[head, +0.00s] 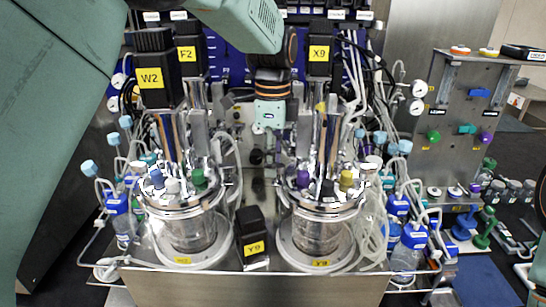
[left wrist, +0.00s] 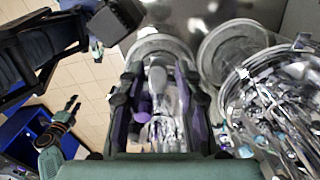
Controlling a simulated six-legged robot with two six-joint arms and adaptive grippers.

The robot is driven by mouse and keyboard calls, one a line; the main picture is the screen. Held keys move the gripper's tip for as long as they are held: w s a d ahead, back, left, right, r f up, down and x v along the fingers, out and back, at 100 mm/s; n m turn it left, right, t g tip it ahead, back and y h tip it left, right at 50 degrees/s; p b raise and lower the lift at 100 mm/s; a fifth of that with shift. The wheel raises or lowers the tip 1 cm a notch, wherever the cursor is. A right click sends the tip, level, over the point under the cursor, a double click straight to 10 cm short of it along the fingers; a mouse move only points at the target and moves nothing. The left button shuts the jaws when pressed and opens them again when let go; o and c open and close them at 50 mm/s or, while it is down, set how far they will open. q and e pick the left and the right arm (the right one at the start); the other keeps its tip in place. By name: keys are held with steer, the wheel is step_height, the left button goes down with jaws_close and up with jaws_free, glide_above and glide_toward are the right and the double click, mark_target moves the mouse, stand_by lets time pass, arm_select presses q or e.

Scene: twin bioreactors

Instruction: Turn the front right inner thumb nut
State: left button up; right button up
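My left gripper (head: 268,150) hangs pointing down between the two glass vessels, behind their front rims in the head view. In the left wrist view its two dark fingers (left wrist: 160,95) stand apart, with a gap between them. A purple part and a grey rounded part show in that gap; I cannot tell whether the fingers touch them. The right vessel's metal head plate (head: 322,203) carries purple, black and yellow caps. The small thumb nuts are too small to single out. A teal claw with an orange band (left wrist: 68,118), seemingly my right gripper, shows at left in the wrist view; its opening is unclear.
The left vessel (head: 188,232) stands beside the right vessel (head: 318,236). A black block labelled Y9 (head: 250,238) sits between them. Tall black motors (head: 153,68) rise above. Tubing and blue-capped bottles (head: 410,245) crowd the right. A steel panel (head: 462,120) stands further right.

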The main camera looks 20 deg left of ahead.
arm_select(q)
steer(key=shift+w+d, duration=0.1)
steer(key=shift+c, duration=0.8)
steer(key=shift+s+r, duration=0.2)
steer(key=shift+s, duration=0.1)
steer(key=c, duration=0.4)
steer(key=shift+w+f, duration=0.1)
jaws_close()
arm_select(e)
steer(key=shift+s, duration=0.2)
arm_select(q)
steer(key=shift+n, duration=0.3)
arm_select(e)
steer(key=shift+d, duration=0.1)
arm_select(q)
steer(key=n, duration=0.4)
steer(key=shift+s, duration=0.2)
steer(key=n, duration=0.4)
steer(key=shift+s+d, duration=0.1)
steer(key=n, duration=0.5)
steer(key=shift+d+f, duration=0.1)
steer(key=n, duration=0.4)
steer(key=shift+s+d, duration=0.1)
steer(key=shift+f+n, duration=0.1)
steer(key=shift+n, duration=0.2)
